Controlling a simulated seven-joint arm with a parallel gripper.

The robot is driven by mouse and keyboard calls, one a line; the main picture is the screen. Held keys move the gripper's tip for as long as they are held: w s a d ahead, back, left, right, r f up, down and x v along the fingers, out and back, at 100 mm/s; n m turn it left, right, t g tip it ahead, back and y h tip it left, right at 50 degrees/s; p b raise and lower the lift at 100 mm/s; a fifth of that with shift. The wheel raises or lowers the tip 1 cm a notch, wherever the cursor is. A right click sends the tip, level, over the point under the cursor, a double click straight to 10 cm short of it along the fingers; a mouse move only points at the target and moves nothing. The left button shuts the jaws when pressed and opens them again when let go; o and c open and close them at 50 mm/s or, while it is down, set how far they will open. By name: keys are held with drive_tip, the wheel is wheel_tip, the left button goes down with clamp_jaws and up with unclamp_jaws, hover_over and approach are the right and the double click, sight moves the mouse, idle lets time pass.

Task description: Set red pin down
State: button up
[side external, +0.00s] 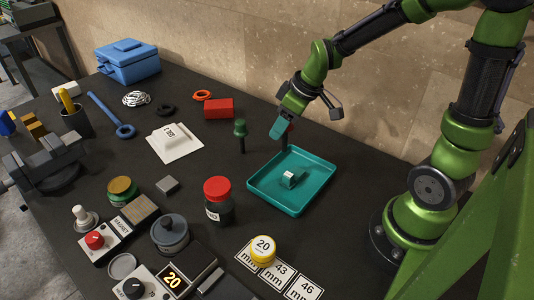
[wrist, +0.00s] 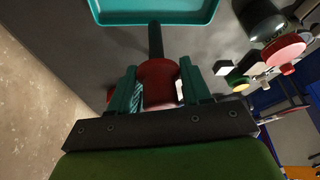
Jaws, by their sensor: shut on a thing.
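The red pin has a red head and a dark shaft. In the wrist view the red pin (wrist: 160,82) sits between the two teal fingers of my gripper (wrist: 160,92), which is shut on its head. Its shaft extends away from the fingers. In the side view my gripper (side external: 283,128) is just behind the far edge of the teal tray, and the dark shaft of the pin (side external: 285,144) points down below it. The fingers hide most of the head. I cannot tell whether the shaft's tip touches the table.
A teal tray (side external: 262,196) holding a small metal piece (side external: 291,179) is in front of my gripper. A green pin (side external: 240,130) stands upright to its left. A red block (side external: 218,108) lies farther left. A red-capped jar (side external: 218,205) stands left of the tray.

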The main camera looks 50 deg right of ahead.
drive_tip(key=s+a+f+n+y, duration=0.15)
drive_tip(key=s+a+n, duration=0.25)
drive_tip(key=a, duration=0.6)
drive_tip(key=shift+g, duration=0.3)
drive_tip(key=shift+w+a+f, duration=0.55)
drive_tip(key=shift+w+f, duration=0.45)
drive_tip(key=shift+w, duration=1.65)
drive_tip(key=shift+w+a+f, duration=0.55)
drive_tip(key=shift+w+f, duration=0.45)
drive_tip(key=shift+w, duration=1.65)
drive_tip(key=shift+w+a+f, duration=0.55)
drive_tip(key=shift+w+f, duration=0.45)
drive_tip(key=shift+w, duration=1.65)
drive_tip(key=shift+f, duration=0.1)
drive_tip(key=o, duration=1.1)
drive_tip(key=shift+o, duration=0.2)
